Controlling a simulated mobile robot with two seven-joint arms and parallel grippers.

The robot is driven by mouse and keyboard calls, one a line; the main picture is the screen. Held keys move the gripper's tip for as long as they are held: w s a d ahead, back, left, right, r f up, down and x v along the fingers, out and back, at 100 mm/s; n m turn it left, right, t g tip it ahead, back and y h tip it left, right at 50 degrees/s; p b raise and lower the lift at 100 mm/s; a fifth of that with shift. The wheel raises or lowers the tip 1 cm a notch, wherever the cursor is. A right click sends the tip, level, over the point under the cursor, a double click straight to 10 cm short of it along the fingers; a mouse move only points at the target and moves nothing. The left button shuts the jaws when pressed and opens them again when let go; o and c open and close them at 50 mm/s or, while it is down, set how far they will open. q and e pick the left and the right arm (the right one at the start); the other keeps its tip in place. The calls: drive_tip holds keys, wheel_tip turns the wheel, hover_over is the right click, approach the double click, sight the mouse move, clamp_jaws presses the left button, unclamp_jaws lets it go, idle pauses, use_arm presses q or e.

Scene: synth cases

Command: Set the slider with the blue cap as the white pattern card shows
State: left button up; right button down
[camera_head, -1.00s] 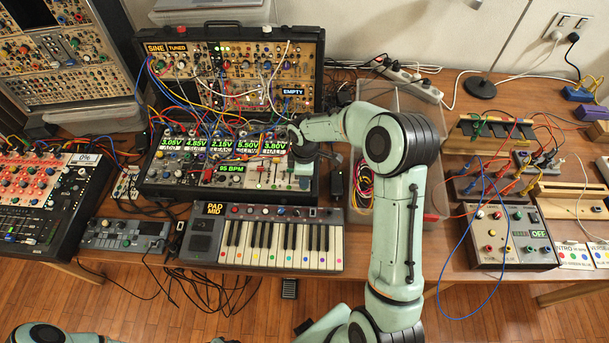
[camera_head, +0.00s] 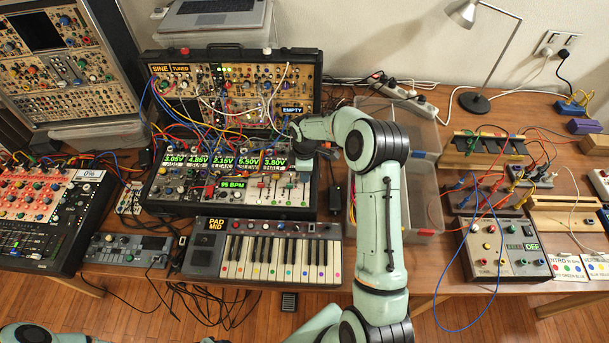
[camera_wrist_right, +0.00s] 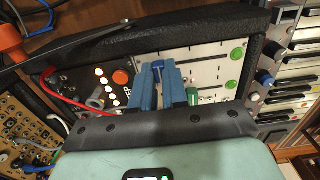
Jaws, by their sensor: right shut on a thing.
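My right gripper (camera_wrist_right: 159,88) is shut, with its two blue fingers pointing down at a white slider panel (camera_wrist_right: 207,68) in the right wrist view. A blue cap (camera_wrist_right: 158,66) shows between the fingertips, and they hold it. Its slot is mostly hidden by the fingers. Green caps (camera_wrist_right: 236,54) stand to the right. In the head view my right gripper (camera_head: 301,158) is over the right end of the lower synth case (camera_head: 310,203) and hides part of the sliders. White cards with coloured dots (camera_head: 566,268) lie at the far right. My left gripper is out of view.
A cable-filled upper case (camera_head: 235,85) stands behind the sliders. A small keyboard (camera_head: 262,250) lies in front. A clear plastic bin (camera_head: 425,165) is to the right, behind my arm. A red cable (camera_wrist_right: 62,92) runs close to the fingers' left.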

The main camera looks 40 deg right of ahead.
drive_tip(key=c, duration=1.1)
unclamp_jaws()
drive_tip(key=shift+w+d+r, duration=0.1)
drive_tip(key=shift+w+d, duration=0.05)
drive_tip(key=shift+w, duration=0.05)
wheel_tip(320, 180, up, 13)
drive_tip(key=shift+r, duration=0.2)
